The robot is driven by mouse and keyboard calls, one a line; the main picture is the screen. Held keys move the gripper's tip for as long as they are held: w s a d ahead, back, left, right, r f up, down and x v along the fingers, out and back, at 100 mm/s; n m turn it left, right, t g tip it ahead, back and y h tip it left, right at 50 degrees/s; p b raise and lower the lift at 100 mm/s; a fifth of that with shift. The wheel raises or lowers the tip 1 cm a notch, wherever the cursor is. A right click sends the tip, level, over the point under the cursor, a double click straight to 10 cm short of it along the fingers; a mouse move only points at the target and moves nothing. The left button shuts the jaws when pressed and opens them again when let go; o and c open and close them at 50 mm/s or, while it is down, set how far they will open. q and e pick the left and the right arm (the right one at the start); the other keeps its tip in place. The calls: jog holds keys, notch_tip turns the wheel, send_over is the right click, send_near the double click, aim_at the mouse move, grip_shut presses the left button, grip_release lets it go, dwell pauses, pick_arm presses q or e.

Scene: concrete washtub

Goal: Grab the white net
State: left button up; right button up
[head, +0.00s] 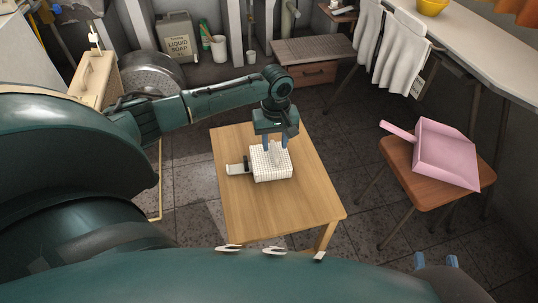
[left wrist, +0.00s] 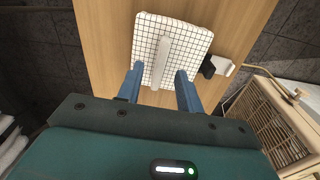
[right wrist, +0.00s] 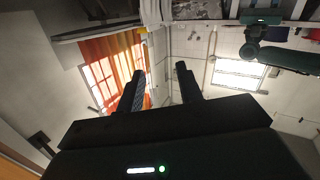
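The white net (head: 271,174) is a white block-like thing with a dark grid, lying on the small wooden table (head: 305,199). In the left wrist view the net (left wrist: 190,42) shows a plain whitish upright bar (left wrist: 161,62) on its near side. My left gripper (head: 271,142) is over the net, pointing down. Its blue fingers (left wrist: 157,88) are apart, one on each side of the bar; I see gaps between them and it. My right gripper (head: 435,262) is low at the bottom right, far from the net. Its fingers (right wrist: 158,85) are apart and empty.
A small white-and-black item (head: 238,167) lies left of the net. A pink dustpan (head: 447,153) rests on a brown stool (head: 425,185) to the right. A wicker-sided box (left wrist: 268,122) stands beside the table. The table's front half is clear.

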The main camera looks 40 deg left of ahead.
aim_at(274, 149)
pick_arm(q)
notch_tip(274, 149, down, 3)
jog(key=shift+w+a+f+b, duration=0.1)
jog(key=shift+b, duration=0.45)
jog(key=shift+f, duration=0.35)
pick_arm(e)
jog(key=shift+a+n+t+y, duration=0.4)
jog(key=shift+t+y, duration=0.1)
jog(key=shift+y, duration=0.1)
pick_arm(q)
grip_shut()
